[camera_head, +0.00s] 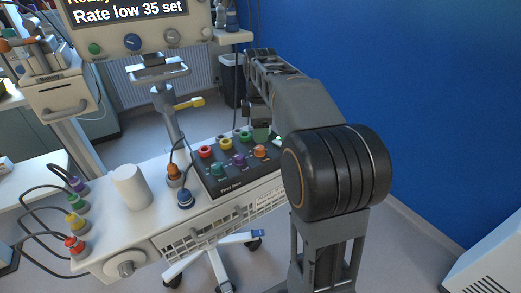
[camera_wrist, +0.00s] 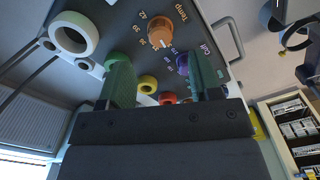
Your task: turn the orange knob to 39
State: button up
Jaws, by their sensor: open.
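The orange knob (camera_head: 260,152) sits at the right end of the front row on the dark control panel (camera_head: 215,186). In the wrist view the orange knob (camera_wrist: 159,34) is at the top, beside a number scale and the word Temp. A pale mark shows on the knob's lower edge. My gripper (camera_head: 268,134) is over the panel's back right, behind the orange knob. In the wrist view its green fingers (camera_wrist: 160,80) are apart, with nothing held between them.
Red (camera_head: 205,152), yellow (camera_head: 226,144) and purple (camera_head: 240,160) knobs stand close by, with green ones. A white cylinder (camera_head: 130,187) and corded plugs (camera_head: 185,198) are left of the panel. A monitor (camera_head: 130,12) reads "Rate low 35 set". A blue wall is at right.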

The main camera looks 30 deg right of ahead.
aim_at(260, 147)
jog(key=shift+f+b, duration=0.6)
jog(key=shift+f, duration=2.55)
jog(key=shift+c, duration=0.5)
jog(key=c, duration=0.8)
jog(key=shift+d, duration=0.1)
jog(key=shift+c, duration=0.2)
